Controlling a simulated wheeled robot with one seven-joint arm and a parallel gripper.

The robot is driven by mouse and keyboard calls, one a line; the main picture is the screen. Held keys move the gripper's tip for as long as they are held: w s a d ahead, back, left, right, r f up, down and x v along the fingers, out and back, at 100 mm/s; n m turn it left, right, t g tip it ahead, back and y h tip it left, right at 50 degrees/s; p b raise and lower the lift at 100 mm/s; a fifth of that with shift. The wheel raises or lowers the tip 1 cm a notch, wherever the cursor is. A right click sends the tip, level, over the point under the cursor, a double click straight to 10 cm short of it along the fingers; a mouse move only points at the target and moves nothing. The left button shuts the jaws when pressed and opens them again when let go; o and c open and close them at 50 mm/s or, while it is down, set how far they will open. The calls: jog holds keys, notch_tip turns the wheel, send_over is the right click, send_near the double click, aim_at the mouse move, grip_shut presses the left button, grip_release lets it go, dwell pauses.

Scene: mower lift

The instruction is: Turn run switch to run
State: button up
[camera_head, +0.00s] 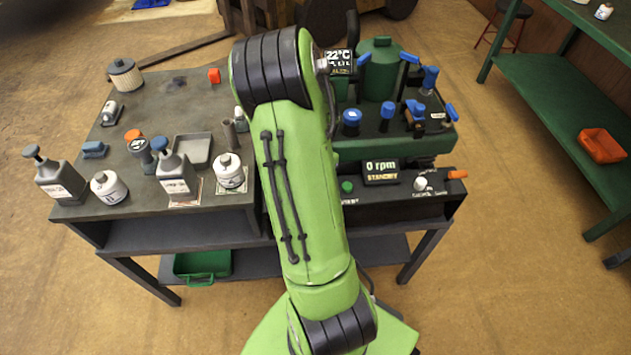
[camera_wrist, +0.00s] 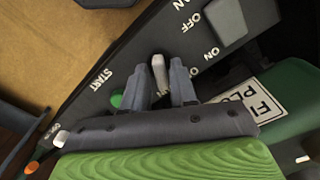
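In the wrist view a pale grey switch lever (camera_wrist: 159,72) stands up from the dark control panel (camera_wrist: 130,62). I take it as the run switch; its own label is not fully readable. My gripper (camera_wrist: 163,80) is close to the panel, with one dark finger on each side of the lever. The fingers are apart with some gap around it; contact is unclear. Lettering "ON" and "OFF" shows beyond the lever. A green button (camera_wrist: 116,100) marked START sits left of the fingers. In the head view my arm hides the gripper and lever.
The head view shows a display (camera_head: 381,171) reading 0 rpm STANDBY, a white knob (camera_head: 421,184) and an orange lever (camera_head: 457,174). A grey block (camera_wrist: 226,20) stands beyond the lever in the wrist view. Bottles and jars crowd the left workbench (camera_head: 120,160).

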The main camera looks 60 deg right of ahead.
jog(key=shift+o, duration=0.8)
notch_tip(320, 180, up, 16)
jog(key=p, duration=0.5)
jog(key=shift+p, duration=0.3)
jog(key=shift+f, duration=0.15)
